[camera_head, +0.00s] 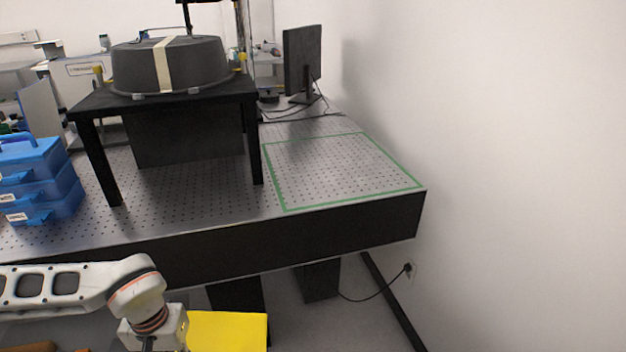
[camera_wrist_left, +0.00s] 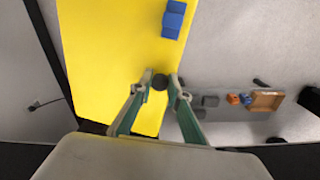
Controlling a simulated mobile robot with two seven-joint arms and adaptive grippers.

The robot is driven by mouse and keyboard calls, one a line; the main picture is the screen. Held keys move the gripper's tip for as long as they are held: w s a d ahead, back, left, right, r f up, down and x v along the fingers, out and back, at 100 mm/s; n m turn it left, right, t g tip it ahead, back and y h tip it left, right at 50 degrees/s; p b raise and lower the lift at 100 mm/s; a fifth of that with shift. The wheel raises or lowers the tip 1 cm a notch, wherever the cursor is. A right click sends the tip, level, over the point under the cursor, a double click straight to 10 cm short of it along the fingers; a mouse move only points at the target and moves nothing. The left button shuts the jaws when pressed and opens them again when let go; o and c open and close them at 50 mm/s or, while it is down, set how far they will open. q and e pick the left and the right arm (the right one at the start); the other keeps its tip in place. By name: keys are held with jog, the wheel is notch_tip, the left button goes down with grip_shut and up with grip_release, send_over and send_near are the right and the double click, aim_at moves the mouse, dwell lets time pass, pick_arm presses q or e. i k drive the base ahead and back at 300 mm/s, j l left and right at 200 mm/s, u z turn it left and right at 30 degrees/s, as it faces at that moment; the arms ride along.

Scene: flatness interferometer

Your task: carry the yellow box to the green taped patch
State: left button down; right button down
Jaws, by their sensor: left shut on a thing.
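The yellow box (camera_head: 228,331) shows at the bottom of the head view, in front of and below the table's front edge, partly cut off. It fills much of the left wrist view (camera_wrist_left: 100,60), with a dark round knob (camera_wrist_left: 160,82) and a blue block (camera_wrist_left: 173,18) on its face. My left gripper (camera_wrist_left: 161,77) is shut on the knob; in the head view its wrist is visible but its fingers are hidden. The green taped patch (camera_head: 340,170) is an empty outlined area on the perforated table's right end. My right gripper is not in view.
The perforated table (camera_head: 215,195) carries a black stand (camera_head: 180,97) with a dark round cover (camera_head: 190,62), left of the patch. Blue stacked cases (camera_head: 40,180) stand far left. A monitor (camera_head: 302,60) and cables are behind the patch. A white wall (camera_head: 500,150) is close on the right.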

aim_at(342, 166)
jog(key=i+l, duration=0.1)
jog(key=l, duration=0.95)
jog(key=i+l, duration=0.15)
jog(key=l, duration=0.4)
